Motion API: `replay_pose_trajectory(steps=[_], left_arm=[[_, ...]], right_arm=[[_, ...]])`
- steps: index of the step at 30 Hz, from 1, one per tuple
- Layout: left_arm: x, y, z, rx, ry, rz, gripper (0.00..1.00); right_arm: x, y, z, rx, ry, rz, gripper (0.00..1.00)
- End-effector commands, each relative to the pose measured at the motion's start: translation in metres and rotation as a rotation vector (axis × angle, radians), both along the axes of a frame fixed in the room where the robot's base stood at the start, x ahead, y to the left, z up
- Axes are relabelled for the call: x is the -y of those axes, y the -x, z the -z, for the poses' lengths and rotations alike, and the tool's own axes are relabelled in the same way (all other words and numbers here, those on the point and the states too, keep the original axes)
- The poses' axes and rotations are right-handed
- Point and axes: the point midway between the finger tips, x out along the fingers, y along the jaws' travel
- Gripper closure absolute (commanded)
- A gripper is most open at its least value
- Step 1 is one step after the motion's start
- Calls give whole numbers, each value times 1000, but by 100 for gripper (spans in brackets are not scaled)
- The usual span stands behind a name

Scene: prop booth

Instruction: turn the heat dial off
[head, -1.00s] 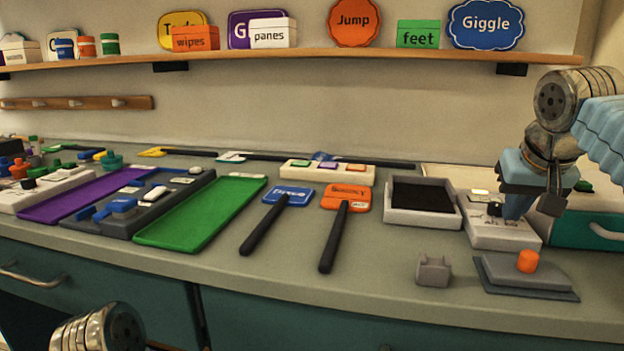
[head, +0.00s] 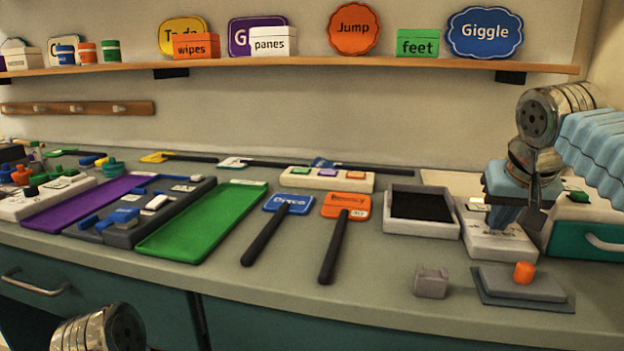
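A white control box (head: 476,237) stands on the right of the counter, with a small pale label on its top. My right gripper (head: 514,220) points down over this box, its pale blue finger low at the box top. It covers the part where a small dark knob showed before, so I cannot see a dial there now. I cannot tell whether the fingers touch or hold anything. My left gripper is out of the picture; only a metal part of my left arm shows at the bottom left.
A grey tray with a dark inside (head: 388,222) is left of the box. A grey base with an orange knob (head: 524,272) and a small grey block (head: 431,282) lie in front. A teal case (head: 580,238) stands right. Two paddles (head: 289,203) (head: 346,206) lie further left.

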Motion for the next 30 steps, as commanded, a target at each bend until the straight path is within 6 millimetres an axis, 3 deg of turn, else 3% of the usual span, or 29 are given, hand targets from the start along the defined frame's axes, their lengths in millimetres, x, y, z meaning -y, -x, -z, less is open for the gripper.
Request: replay_pose_trajectory(steps=[30], left_arm=[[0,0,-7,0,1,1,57]], right_arm=[[-9,1,0,2,0,-1,100]])
